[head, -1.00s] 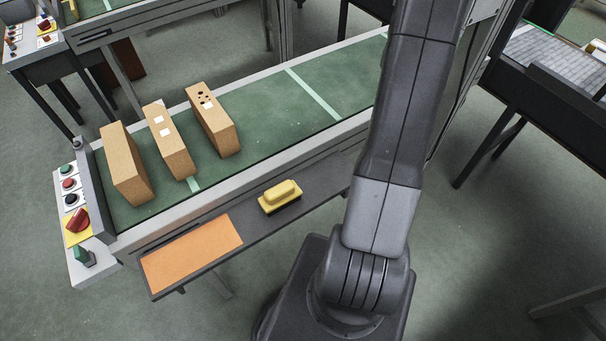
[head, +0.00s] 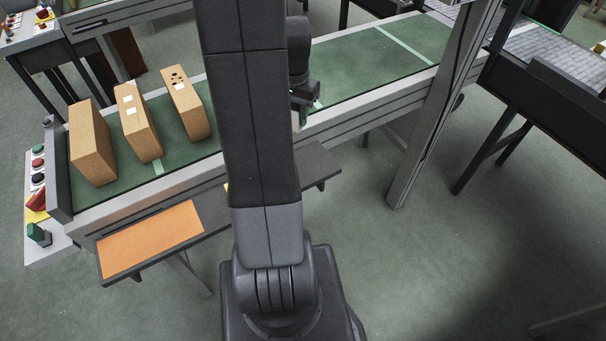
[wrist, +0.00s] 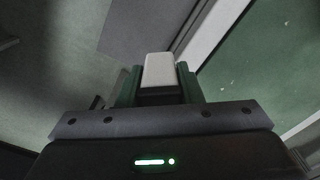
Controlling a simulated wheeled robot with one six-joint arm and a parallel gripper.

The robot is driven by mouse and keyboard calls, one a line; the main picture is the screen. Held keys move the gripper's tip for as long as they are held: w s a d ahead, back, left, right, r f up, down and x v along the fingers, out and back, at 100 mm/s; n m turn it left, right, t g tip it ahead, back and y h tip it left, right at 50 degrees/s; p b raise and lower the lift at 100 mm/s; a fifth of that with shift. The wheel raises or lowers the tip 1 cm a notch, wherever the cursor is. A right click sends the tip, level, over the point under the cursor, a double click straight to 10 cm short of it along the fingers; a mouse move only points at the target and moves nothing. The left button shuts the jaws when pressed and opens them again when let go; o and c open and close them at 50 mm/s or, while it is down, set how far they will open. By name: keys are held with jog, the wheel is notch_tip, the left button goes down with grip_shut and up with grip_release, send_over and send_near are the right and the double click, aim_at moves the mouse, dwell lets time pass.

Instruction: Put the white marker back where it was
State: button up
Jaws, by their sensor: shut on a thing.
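The white marker (wrist: 160,70) is a pale block, gripped between the green fingertips of my gripper (wrist: 160,84) in the wrist view. My gripper is shut on it. In the head view my gripper (head: 304,112) hangs beside my arm, over the near edge of the green conveyor belt (head: 345,75). The marker cannot be made out clearly there. In the wrist view the pale conveyor rail (wrist: 212,32) and the belt lie to the right of the marker, with a dark grey shelf (wrist: 140,28) beyond it.
Several cardboard boxes stand on the belt's left part: a plain one (head: 92,145), one with white squares (head: 137,120) and one with dark spots (head: 186,105). An orange mat (head: 150,238) lies on the front shelf (head: 318,165). The belt right of my gripper is clear.

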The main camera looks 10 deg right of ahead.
jog(key=s+f, duration=0.1)
jog(key=f, duration=0.2)
jog(key=s+d+f+m+b, duration=0.1)
jog(key=f, duration=0.2)
jog(key=s+d+f+m, duration=0.1)
jog(key=f, duration=0.3)
jog(key=shift+s+d, duration=0.15)
jog(key=shift+f, duration=0.1)
jog(key=shift+f+b, duration=0.1)
jog(key=shift+b, duration=0.25)
jog(key=o, duration=0.8)
notch_tip(320, 180, up, 12)
jog(key=shift+r+p, duration=0.15)
jog(key=shift+p, duration=0.2)
